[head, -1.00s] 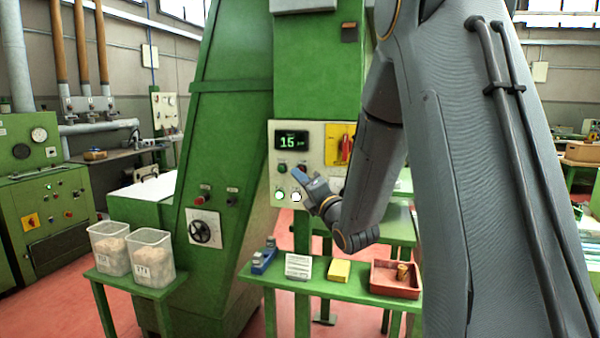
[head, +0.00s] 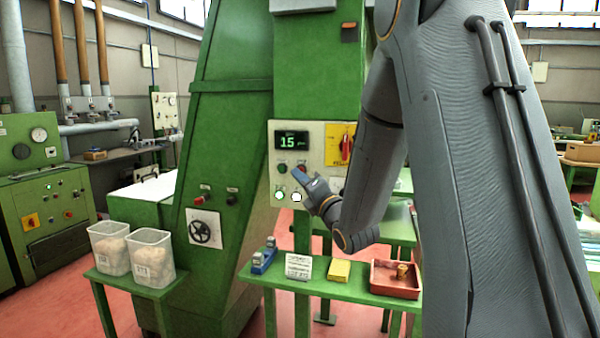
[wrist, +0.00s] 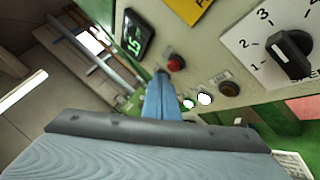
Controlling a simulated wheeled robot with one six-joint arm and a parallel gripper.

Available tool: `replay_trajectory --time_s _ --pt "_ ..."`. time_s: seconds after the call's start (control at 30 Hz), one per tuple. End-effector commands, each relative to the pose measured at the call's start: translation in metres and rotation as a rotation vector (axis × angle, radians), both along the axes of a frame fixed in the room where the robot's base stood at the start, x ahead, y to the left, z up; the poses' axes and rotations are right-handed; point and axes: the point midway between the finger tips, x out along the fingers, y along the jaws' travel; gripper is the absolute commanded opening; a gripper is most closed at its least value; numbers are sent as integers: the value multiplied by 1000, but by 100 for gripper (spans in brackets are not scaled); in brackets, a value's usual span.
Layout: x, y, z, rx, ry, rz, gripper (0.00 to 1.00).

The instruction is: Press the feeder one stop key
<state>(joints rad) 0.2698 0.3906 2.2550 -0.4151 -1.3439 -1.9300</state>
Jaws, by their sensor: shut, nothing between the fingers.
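A control panel (head: 310,133) on the green machine carries a lit display (head: 291,141) reading about 15. Below it are a green key (head: 282,168) and a red key (head: 302,167). The red key also shows in the wrist view (wrist: 176,63), standing out from the panel. My gripper (head: 295,171) is shut and empty, its blue-grey fingers pointing at the panel. In the wrist view the fingertips (wrist: 162,73) are just beside the red key; I cannot tell whether they touch the panel. The fingers hide what lies behind them. The key labels are too small to read.
Below stands a green bench with a red tray (head: 395,292), a yellow block (head: 339,271) and a blue item (head: 264,256).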

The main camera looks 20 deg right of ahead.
Motion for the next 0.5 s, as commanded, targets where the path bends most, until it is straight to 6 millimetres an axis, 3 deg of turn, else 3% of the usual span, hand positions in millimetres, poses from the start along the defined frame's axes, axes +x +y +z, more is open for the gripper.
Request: replay_trajectory --time_s 0.5 --pt "7 -5 0 0 0 -1 0"
